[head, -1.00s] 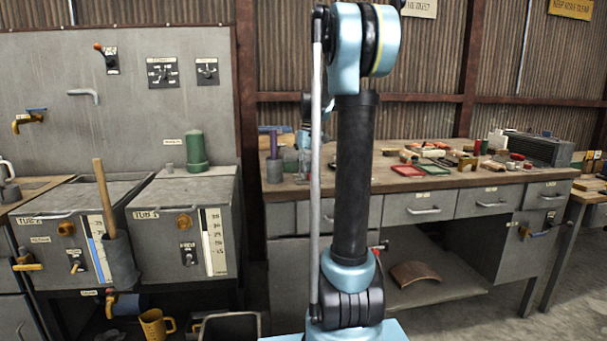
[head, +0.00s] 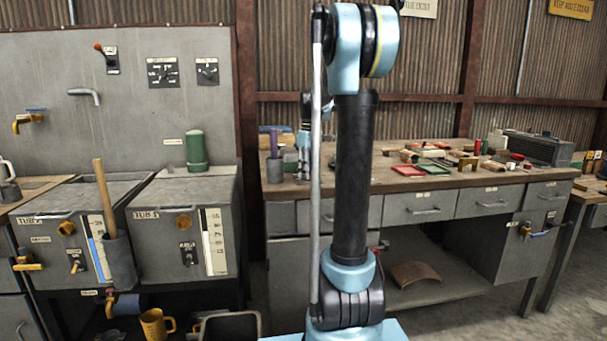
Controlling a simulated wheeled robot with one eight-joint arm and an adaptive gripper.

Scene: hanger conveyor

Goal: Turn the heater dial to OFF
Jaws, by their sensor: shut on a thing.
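Two dials are mounted on the grey wall panel (head: 45,95): a wider one (head: 163,72) with several marks, and a smaller one (head: 207,71) to its right. Their labels are too small to read, so I cannot tell which is the heater dial or where it points. My gripper (head: 304,172) hangs fingers down over the left end of the workbench, well to the right of and below both dials. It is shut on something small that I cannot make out. My arm column hides part of that area.
A grey cup with a purple-handled tool (head: 274,142) stands left of my gripper on the workbench (head: 340,190). A green bottle (head: 196,150) stands on the right tub (head: 210,190). A lever switch (head: 111,60) and a tap (head: 30,120) are on the panel.

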